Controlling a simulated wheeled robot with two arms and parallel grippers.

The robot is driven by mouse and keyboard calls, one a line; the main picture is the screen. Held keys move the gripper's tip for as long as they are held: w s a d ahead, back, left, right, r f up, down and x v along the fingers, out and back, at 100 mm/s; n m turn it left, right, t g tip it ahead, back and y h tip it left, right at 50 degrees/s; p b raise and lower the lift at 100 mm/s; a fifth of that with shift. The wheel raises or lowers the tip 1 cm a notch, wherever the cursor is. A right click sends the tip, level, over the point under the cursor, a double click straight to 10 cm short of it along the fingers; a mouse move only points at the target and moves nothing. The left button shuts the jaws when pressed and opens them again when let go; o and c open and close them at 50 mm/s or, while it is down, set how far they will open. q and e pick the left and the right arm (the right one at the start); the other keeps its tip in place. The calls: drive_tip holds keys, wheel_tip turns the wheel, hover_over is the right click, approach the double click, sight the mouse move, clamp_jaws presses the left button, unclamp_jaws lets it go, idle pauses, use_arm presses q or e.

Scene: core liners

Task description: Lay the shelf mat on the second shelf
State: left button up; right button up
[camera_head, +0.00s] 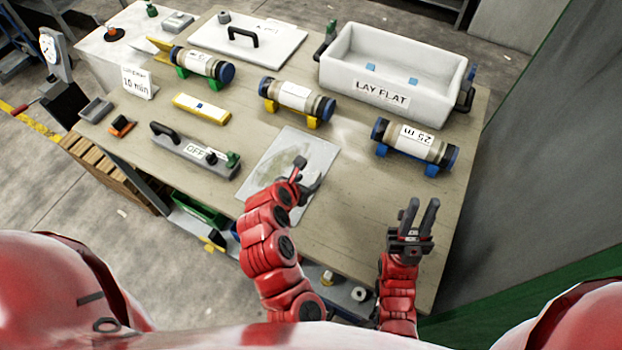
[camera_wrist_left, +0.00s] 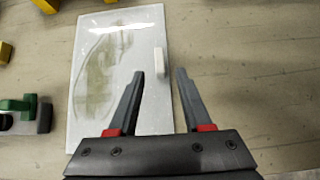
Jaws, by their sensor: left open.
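A pale, translucent rectangular sheet with a greenish smear, which looks like the shelf mat (camera_head: 281,158), lies flat on the bench top near its front edge. In the left wrist view, the sheet (camera_wrist_left: 112,70) has a small white tab (camera_wrist_left: 160,62) at its right edge. My left gripper (camera_head: 305,174) is open and empty above the sheet. In the left wrist view, its fingertips (camera_wrist_left: 160,74) point toward the tab, which shows just beyond the gap. My right gripper (camera_head: 422,205) is open and empty over the bench's front right. I cannot tell which shelf is the second one.
A white tub (camera_head: 392,108) labelled "LAY FLAT" stands at the back right. A grey handled tool (camera_head: 190,152) lies left of the sheet. A green item (camera_head: 198,208) sits below the bench top.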

use_arm(q)
drive_tip(key=p+v, duration=0.6)
